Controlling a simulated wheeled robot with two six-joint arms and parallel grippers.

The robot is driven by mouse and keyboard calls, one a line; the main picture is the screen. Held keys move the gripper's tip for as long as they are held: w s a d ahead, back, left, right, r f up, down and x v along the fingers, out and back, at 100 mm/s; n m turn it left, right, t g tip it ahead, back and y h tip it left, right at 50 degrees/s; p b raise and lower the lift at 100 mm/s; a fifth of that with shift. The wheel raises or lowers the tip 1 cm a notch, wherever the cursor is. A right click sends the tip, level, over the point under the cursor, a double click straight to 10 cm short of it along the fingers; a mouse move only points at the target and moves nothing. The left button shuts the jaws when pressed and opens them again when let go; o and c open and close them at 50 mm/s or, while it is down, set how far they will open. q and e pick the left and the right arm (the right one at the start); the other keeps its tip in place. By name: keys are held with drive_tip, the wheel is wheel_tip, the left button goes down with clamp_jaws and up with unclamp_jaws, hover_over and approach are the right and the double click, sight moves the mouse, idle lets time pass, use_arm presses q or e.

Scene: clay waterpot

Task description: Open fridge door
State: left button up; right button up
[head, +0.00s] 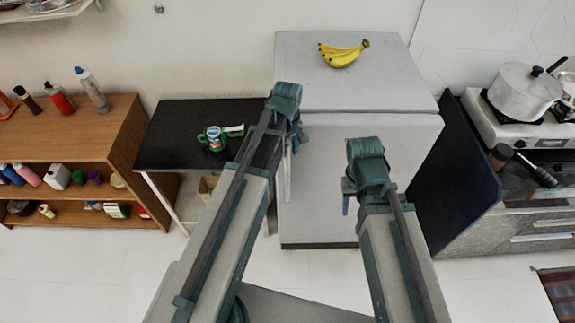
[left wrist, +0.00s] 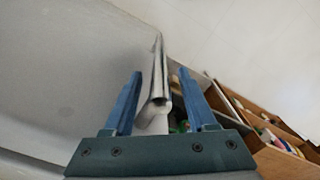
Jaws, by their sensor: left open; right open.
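The grey fridge (head: 395,70) stands in the middle of the head view, and its front door (head: 325,150) looks closed. My left gripper (head: 290,145) is at the left side of the door front. In the left wrist view its two blue fingers (left wrist: 157,100) are spread, with the metallic door handle (left wrist: 158,75) between them and a gap on the finger sides. The handle shows only partly in the head view (head: 287,182). My right gripper (head: 346,197) is before the door, right of the left one; it is open with nothing visible in it.
Yellow bananas (head: 343,54) lie on the fridge top. A black-topped side table (head: 170,135) with a green-and-white item stands left of the fridge, beside a wooden shelf (head: 75,125) of bottles. A dark counter (head: 455,160) with a stove and pot (head: 522,92) stands right.

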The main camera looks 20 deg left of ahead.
sight(287, 158)
use_arm(q)
wheel_tip(287, 158, down, 3)
drive_tip(key=shift+f+b, duration=0.15)
drive_tip(key=shift+b, duration=1)
use_arm(e)
wheel_tip(287, 158, down, 3)
drive_tip(key=shift+f, duration=0.15)
use_arm(q)
clamp_jaws()
